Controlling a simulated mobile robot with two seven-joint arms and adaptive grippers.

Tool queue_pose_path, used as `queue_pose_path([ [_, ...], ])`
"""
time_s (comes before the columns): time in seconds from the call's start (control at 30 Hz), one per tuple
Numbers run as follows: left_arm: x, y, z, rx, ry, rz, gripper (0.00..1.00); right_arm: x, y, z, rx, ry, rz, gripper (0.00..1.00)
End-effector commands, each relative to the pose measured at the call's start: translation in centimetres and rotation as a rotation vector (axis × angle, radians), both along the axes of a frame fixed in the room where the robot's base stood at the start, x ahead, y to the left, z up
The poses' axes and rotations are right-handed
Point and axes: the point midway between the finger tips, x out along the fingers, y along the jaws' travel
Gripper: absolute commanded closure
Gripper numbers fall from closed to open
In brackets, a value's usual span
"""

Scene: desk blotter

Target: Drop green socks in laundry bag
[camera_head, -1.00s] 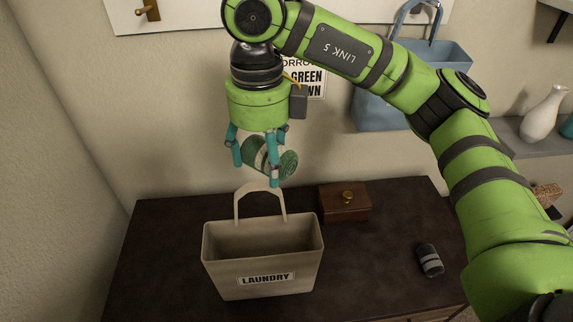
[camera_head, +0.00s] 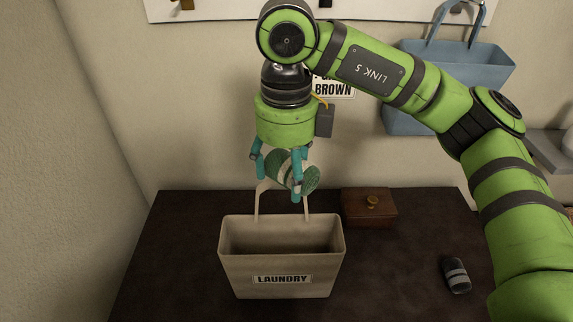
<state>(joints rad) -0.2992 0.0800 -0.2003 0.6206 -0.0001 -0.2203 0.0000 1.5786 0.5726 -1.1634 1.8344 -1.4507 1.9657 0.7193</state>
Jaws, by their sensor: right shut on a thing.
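My right gripper (camera_head: 277,178) points down from the green arm and is shut on the green socks (camera_head: 290,170), a rolled bundle with pale stripes. The gripper and socks show above the back of the beige laundry bag (camera_head: 281,262), in front of its upright handle. The bag stands open at the top on the dark table, with a "LAUNDRY" label on its front. Its visible inside looks empty, but the bottom is hidden. My left gripper is not in view.
A brown wooden box (camera_head: 369,208) with a round knob sits right of the bag. A dark grey striped sock bundle (camera_head: 456,275) lies at the table's right. A blue bag (camera_head: 455,65) hangs on the wall. A sign (camera_head: 333,88) is partly behind my arm.

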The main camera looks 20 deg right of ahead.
Motion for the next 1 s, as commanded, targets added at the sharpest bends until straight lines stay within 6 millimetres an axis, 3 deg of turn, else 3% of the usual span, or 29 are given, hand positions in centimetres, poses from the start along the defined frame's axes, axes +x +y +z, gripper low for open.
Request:
queue_pose_path([
  [0.07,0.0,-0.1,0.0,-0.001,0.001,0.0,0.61,0.0,0.0,0.0,0.0,0.0,0.0,0.63],
  [0.1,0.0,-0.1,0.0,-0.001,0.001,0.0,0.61,0.0,0.0,0.0,0.0,0.0,0.0,0.26],
  [0.17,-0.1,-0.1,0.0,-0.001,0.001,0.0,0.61,0.0,0.0,0.0,0.0,0.0,0.0,0.03],
  [0.63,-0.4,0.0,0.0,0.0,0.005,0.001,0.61,0.0,0.0,0.6,0.001,-0.001,-0.001,0.03],
  [1.0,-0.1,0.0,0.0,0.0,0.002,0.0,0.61,0.1,0.0,7.6,0.0,-0.006,-0.003,0.03],
])
